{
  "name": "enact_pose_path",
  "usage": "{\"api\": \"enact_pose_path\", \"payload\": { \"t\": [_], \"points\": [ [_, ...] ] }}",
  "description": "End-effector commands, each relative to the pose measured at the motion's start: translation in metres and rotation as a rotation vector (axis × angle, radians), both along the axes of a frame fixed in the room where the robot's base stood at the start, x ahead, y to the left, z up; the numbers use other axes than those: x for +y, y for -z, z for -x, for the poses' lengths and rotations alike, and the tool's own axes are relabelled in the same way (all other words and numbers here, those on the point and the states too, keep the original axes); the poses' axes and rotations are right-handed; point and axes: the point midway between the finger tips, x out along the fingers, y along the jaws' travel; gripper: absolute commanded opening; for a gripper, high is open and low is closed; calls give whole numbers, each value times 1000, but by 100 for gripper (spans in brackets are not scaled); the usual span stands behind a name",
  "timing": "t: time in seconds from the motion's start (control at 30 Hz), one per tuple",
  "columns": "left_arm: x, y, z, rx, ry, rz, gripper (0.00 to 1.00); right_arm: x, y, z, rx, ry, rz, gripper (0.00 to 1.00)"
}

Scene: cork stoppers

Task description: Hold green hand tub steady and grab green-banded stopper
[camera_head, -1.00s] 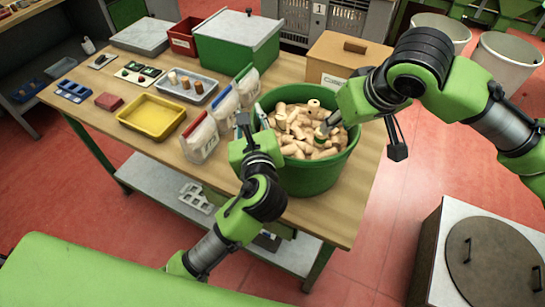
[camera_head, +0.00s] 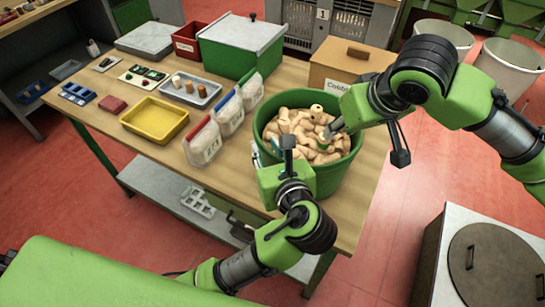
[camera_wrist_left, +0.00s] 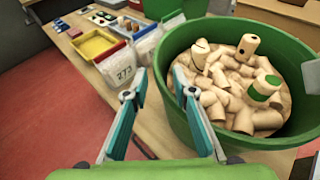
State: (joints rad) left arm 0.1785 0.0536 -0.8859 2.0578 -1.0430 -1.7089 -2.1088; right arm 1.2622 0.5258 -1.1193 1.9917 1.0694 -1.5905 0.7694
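The green hand tub (camera_head: 325,180), full of cork stoppers, stands on the bench; it fills the right of the left wrist view (camera_wrist_left: 185,118). My left gripper (camera_head: 264,152) is at the tub's near left side. In the left wrist view its teal-padded fingers (camera_wrist_left: 159,76) are spread apart with nothing held; the right finger overlaps the tub's wall, and contact is unclear. A green-banded stopper (camera_wrist_left: 262,92) lies on top of the heap. My right gripper (camera_head: 331,131) reaches down into the tub near it; its fingertips are too small to tell whether they hold anything.
White bins (camera_head: 202,142) stand left of the tub, with a yellow tray (camera_head: 154,119) beyond them. A cardboard box (camera_head: 350,58) and a green lidded box (camera_head: 240,55) stand behind. The bench's front edge is close below the tub.

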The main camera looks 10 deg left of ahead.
Motion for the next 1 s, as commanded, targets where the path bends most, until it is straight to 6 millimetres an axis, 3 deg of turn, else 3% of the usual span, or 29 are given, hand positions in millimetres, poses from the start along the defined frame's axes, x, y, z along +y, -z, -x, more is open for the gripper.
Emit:
{"api": "enact_pose_path", "payload": {
  "t": [0.2, 0.4, 0.8, 0.9, 1.0],
  "points": [
    [21, 14, -33, 0, -3, -2, 25, 0, 0, 0, 0, 0, 0, 28],
    [31, 22, -51, 0, -1, 0, 25, 0, 0, 0, 0, 0, 0, 28],
    [34, 24, -56, 0, 0, 1, 25, 0, 0, 0, 0, 0, 0, 28],
    [34, 24, -56, 0, 0, 1, 0, 0, 0, 0, 0, 0, 0, 28],
    [34, 24, -56, 0, 0, 1, 0, 0, 0, 0, 0, 0, 0, 28]
  ]
}}
